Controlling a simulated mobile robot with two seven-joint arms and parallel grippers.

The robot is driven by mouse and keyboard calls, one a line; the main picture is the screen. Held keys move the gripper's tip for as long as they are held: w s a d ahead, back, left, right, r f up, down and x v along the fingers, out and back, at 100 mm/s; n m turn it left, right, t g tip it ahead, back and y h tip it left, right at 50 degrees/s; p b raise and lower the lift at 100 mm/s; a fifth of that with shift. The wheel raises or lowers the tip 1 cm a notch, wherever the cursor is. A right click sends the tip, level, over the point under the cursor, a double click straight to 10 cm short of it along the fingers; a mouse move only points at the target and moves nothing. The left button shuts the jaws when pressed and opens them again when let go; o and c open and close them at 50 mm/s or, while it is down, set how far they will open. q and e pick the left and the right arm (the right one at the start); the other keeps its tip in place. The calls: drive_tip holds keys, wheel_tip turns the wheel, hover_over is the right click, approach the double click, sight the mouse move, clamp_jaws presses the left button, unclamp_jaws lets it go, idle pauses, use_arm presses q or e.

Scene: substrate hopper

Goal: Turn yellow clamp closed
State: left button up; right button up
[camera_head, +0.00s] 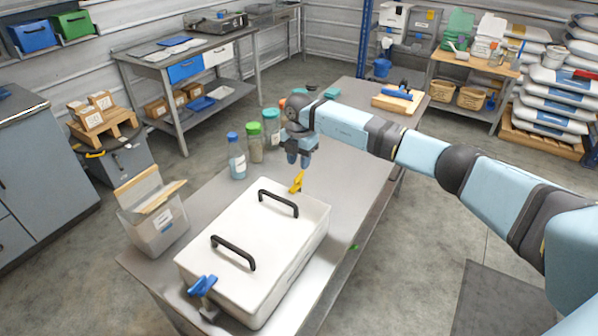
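The yellow clamp (296,183) is at the far edge of a white lidded box (268,225), and its lever sticks up at a tilt. My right gripper (298,161) points down just above and beyond the yellow clamp, apart from it in the picture. Its fingers are small here and I cannot tell how wide they stand; I see nothing held in them. A blue clamp (203,286) sits at the box's near left edge. My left gripper is not in view.
The box has two black handles (233,252) on its lid and stands on a grey table (345,185). Jars, including a blue-capped bottle (237,158) and a green-capped jar (255,143), stand near the gripper. An open bin (160,235) is left of the box.

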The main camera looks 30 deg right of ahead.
sight(299, 174)
wheel_tip(299, 174, up, 9)
drive_tip(key=shift+f+b, duration=0.2)
drive_tip(key=shift+b, duration=0.1)
